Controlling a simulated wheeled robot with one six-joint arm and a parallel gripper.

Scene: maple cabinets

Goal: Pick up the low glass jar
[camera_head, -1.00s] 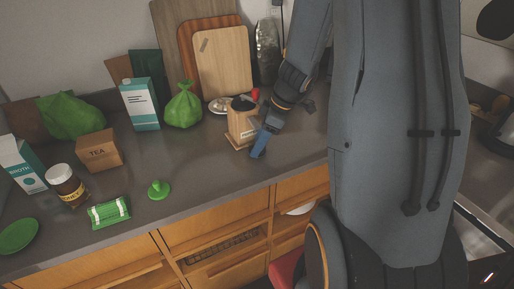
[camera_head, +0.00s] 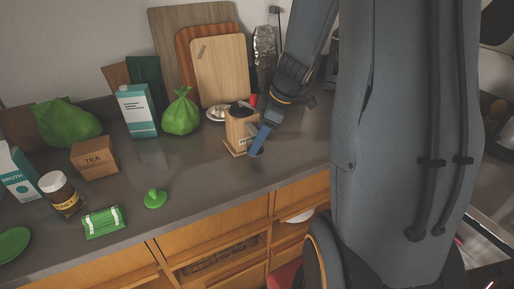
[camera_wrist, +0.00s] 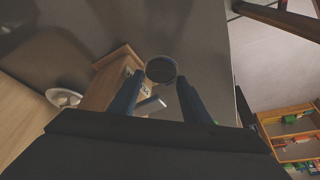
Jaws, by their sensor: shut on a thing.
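The low glass jar (camera_wrist: 161,70) shows in the wrist view as a small round dark-topped vessel with a pale rim, between the tips of my two blue fingers. My gripper (camera_wrist: 160,88) is shut on it. In the head view my gripper (camera_head: 260,142) points down at the counter, just right of a wooden block. The jar (camera_head: 257,153) is only a small dark shape at the fingertips there, mostly hidden. I cannot tell whether it touches the counter.
The wooden block (camera_head: 238,130) stands close beside my gripper. A white dish (camera_head: 216,113), green bag (camera_head: 181,112), carton (camera_head: 137,111) and cutting boards (camera_head: 221,72) stand behind and left. A green lid-like piece (camera_head: 155,199) lies nearer the front edge.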

